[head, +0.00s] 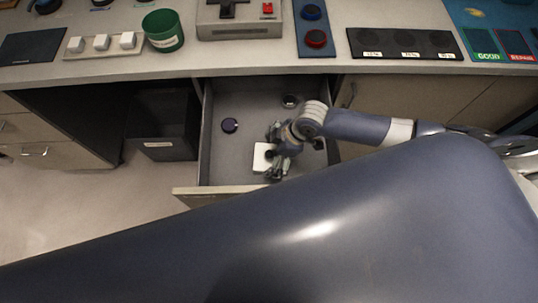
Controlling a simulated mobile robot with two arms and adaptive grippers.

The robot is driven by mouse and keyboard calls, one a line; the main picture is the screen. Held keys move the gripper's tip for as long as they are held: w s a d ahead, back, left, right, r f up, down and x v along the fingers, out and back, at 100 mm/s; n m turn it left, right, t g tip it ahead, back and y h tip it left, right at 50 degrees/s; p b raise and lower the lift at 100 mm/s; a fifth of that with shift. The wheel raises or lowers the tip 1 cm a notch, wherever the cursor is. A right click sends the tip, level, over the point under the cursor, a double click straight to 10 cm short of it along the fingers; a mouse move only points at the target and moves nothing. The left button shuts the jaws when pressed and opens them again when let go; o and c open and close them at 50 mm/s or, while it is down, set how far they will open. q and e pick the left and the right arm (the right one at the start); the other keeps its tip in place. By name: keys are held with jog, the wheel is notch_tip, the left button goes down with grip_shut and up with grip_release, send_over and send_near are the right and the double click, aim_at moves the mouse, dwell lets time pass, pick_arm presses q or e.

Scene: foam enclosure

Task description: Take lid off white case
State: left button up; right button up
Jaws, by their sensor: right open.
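A white case (261,155) lies in the open drawer (215,170) below the counter, near the drawer's front. My right gripper (272,164) is over the case and covers its right part. Its fingers are open and reach around the case's right side; I cannot tell whether they touch it. I cannot make out the lid apart from the case. My left gripper is not in view; a large dark arm link of mine fills the lower part of the picture.
The counter (180,72) above holds a green cup (163,31), a tray with white cubes (101,43) and a black strip (405,44). A dark bin (165,145) stands left of the drawer.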

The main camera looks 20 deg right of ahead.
jog(key=shift+c, duration=0.6)
jog(key=c, duration=0.8)
jog(key=shift+c, duration=0.2)
